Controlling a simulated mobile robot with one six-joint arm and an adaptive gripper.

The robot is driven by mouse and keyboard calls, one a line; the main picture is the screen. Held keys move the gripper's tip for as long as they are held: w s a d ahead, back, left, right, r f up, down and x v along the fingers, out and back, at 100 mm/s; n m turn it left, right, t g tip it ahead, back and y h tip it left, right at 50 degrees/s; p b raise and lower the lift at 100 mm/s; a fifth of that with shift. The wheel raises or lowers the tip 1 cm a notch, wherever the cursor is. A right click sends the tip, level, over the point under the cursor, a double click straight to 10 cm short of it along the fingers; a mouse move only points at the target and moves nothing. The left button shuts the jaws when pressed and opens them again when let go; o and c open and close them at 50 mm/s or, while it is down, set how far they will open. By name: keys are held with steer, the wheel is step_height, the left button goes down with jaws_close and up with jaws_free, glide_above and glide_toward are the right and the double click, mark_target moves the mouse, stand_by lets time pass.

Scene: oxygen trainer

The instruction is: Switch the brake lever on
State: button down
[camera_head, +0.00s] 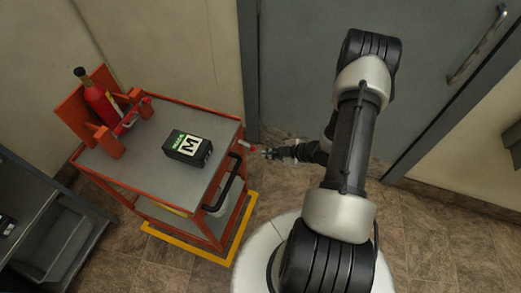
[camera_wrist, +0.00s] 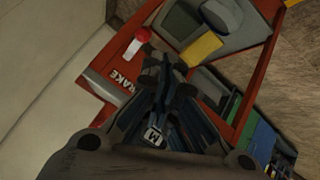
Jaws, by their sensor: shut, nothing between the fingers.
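The brake lever (camera_wrist: 141,37) has a red knob and a pale shaft. In the wrist view it sits on the orange cart frame, beside a panel lettered BRAKE (camera_wrist: 119,79). In the head view the lever (camera_head: 246,145) shows small at the cart's right edge. My gripper (camera_wrist: 164,66) is shut and empty. Its tips are close to the lever, just below and right of the knob in the wrist view. I cannot tell whether they touch it. In the head view my gripper (camera_head: 268,153) is just right of the lever.
The orange cart (camera_head: 152,101) has a grey top with a black and green box (camera_head: 188,147) and a red cylinder (camera_head: 98,99) in a holder. A black handle (camera_head: 230,184) is on its right side. Yellow floor marking (camera_head: 190,254) edges it. A grey door (camera_head: 300,70) stands behind.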

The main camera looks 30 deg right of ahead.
steer(key=shift+s+d+r, duration=0.15)
steer(key=shift+s+d, duration=0.3)
steer(key=shift+s, duration=0.4)
steer(key=shift+s+d+r, duration=0.15)
steer(key=shift+s+d, duration=0.3)
steer(key=shift+s, duration=0.4)
